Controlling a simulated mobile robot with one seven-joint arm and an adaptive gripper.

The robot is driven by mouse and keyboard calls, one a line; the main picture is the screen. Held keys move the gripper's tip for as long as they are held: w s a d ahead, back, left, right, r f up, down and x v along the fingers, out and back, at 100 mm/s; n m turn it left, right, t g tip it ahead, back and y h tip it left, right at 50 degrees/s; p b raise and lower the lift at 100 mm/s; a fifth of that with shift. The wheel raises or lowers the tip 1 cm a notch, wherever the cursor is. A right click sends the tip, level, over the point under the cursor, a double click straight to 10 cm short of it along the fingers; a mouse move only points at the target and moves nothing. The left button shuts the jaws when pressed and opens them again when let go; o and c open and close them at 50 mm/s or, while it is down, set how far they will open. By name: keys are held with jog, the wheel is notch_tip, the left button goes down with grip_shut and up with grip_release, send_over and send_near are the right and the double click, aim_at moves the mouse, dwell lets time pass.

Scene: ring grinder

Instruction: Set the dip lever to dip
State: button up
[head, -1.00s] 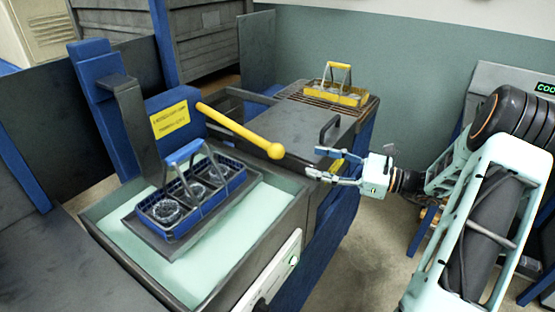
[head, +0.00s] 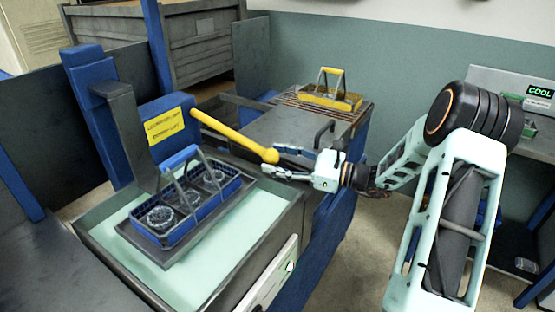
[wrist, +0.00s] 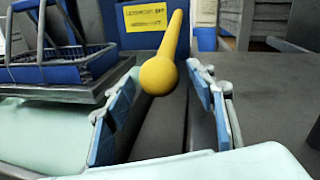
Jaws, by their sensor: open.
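The dip lever (head: 232,134) is a yellow rod with a round yellow knob (head: 271,156) at its near end. It comes out of a blue housing with a yellow label (head: 166,126) and slopes down to the right. In the wrist view the knob (wrist: 158,76) is between and slightly beyond the fingertips, nearer the left one. My gripper (head: 288,161) is open around the knob's end and is not closed on it. It also shows in the wrist view (wrist: 160,90) with blue pads on both sides.
A blue basket (head: 222,199) with several round parts sits on a dark platform over a pale green bath (head: 118,262). A yellow basket (head: 318,98) stands on a grate behind. A dark lid with a handle (head: 290,130) lies behind my gripper.

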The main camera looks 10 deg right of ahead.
jog(key=shift+c, duration=0.7)
grip_shut()
jog(key=shift+r, duration=0.1)
